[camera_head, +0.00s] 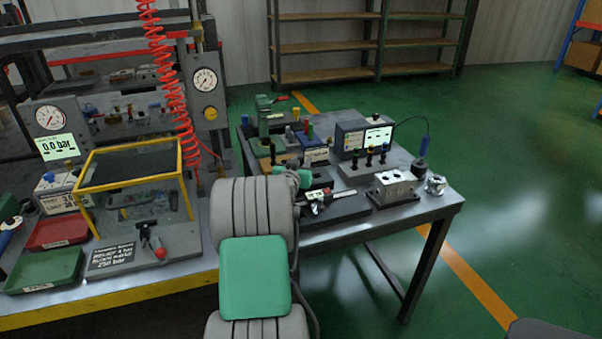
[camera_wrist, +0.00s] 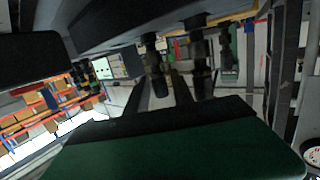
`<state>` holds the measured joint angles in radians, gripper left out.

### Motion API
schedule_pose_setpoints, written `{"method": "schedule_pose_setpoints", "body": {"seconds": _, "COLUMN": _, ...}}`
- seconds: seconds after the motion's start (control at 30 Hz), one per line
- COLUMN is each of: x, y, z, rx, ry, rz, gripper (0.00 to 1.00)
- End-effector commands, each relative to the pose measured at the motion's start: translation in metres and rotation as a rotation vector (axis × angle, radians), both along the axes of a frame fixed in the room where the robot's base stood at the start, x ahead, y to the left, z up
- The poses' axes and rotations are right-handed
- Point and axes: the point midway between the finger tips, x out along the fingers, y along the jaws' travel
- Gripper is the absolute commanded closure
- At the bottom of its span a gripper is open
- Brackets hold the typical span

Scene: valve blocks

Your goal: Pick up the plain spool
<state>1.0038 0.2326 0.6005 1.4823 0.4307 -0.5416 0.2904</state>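Three dark spool-like pieces stand in a row on a grey block in the head view: a left one (camera_head: 354,159), a middle one (camera_head: 370,157) and a right one (camera_head: 383,153). Their tops seem to differ in colour, but I cannot tell which is the plain spool. In the wrist view, several dark stepped shapes (camera_wrist: 199,62) that look like these spools show close by, at an odd angle. My gripper is mostly hidden behind my grey and green arm in the head view. Its fingers are not clear in the wrist view, so I cannot tell its opening. I see nothing clearly held.
A metal valve block (camera_head: 394,187) stands on a dark plate to the right of the spools. A box with a lit screen (camera_head: 378,137) stands behind them. A caliper-like tool (camera_head: 322,200) lies in front. A yellow-framed guard (camera_head: 135,165) and a red coiled hose (camera_head: 172,80) are at left.

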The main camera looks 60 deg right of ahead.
Motion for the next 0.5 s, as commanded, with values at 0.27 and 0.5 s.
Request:
{"method": "schedule_pose_setpoints", "body": {"seconds": 0.27, "x": -0.0008, "y": -0.0007, "z": 0.0002, "rx": 0.000, "ry": 0.000, "rz": -0.001, "gripper": 0.79}}
{"method": "schedule_pose_setpoints", "body": {"seconds": 0.5, "x": -0.0005, "y": -0.0004, "z": 0.0002, "rx": 0.001, "ry": 0.000, "rz": -0.001, "gripper": 0.98}}
